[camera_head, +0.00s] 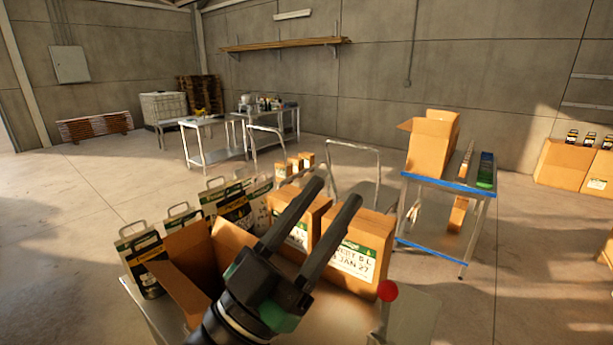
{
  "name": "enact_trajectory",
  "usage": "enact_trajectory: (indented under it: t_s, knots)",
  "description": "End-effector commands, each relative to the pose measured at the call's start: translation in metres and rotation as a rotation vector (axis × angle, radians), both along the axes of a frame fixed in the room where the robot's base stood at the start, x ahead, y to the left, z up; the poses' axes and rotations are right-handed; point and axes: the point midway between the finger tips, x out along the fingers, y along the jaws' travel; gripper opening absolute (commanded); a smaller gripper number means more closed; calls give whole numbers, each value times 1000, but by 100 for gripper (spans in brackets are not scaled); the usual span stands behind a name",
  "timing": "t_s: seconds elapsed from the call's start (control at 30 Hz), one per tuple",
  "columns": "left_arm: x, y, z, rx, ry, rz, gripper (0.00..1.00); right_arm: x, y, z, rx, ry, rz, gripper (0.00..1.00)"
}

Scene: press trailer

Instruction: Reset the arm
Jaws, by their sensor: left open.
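My left gripper (337,190) reaches up from the bottom middle, its two long dark fingers pointing up and to the right. The fingers are apart with nothing between them. It hangs in front of an open cardboard box (190,269) and closed boxes with green and white labels (355,257), hiding parts of them. I cannot tell how far above them it is. My right gripper is out of view.
Several black-and-white handled packs (143,258) stand at the left. A red ball-shaped part (388,291) is near the labelled boxes. A blue-edged metal table (440,181) holds an open carton (432,143). Open floor (80,215) lies at the left.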

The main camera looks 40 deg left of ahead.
Motion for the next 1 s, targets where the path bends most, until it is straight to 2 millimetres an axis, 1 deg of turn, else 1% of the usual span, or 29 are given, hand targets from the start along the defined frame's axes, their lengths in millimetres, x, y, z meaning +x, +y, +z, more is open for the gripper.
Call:
enact_trajectory:
  t_s: [0.03, 0.1, 0.17, 0.2, 0.27, 0.47, 0.57, 0.67, 0.77, 0.8, 0.87, 0.9, 1.0]
  knots:
    - [-17, -11, 35, -23, -77, -23, 51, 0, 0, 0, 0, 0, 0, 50]
    - [-36, -18, 66, -58, -146, -46, 51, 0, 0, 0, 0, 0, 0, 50]
    - [-46, -20, 81, -78, -180, -58, 51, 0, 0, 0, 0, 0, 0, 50]
    - [-50, -21, 86, -86, -193, -63, 51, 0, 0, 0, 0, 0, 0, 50]
    - [-53, -22, 89, -91, -201, -67, 51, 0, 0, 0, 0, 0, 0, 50]
    - [-52, -21, 89, -90, -198, -64, 51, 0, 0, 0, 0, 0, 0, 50]
    - [-52, -21, 97, -90, -198, -65, 51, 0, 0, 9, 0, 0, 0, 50]
    - [-51, -21, 122, -89, -198, -65, 51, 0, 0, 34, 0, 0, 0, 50]
    - [-51, -21, 162, -89, -198, -65, 51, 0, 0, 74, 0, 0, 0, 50]
    - [-51, -21, 181, -89, -198, -65, 51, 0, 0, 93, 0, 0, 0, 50]
    - [-51, -21, 212, -88, -198, -64, 51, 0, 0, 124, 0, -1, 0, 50]
    - [-51, -21, 232, -88, -198, -64, 51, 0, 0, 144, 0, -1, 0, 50]
    - [-52, -21, 277, -88, -198, -64, 51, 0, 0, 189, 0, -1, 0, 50]
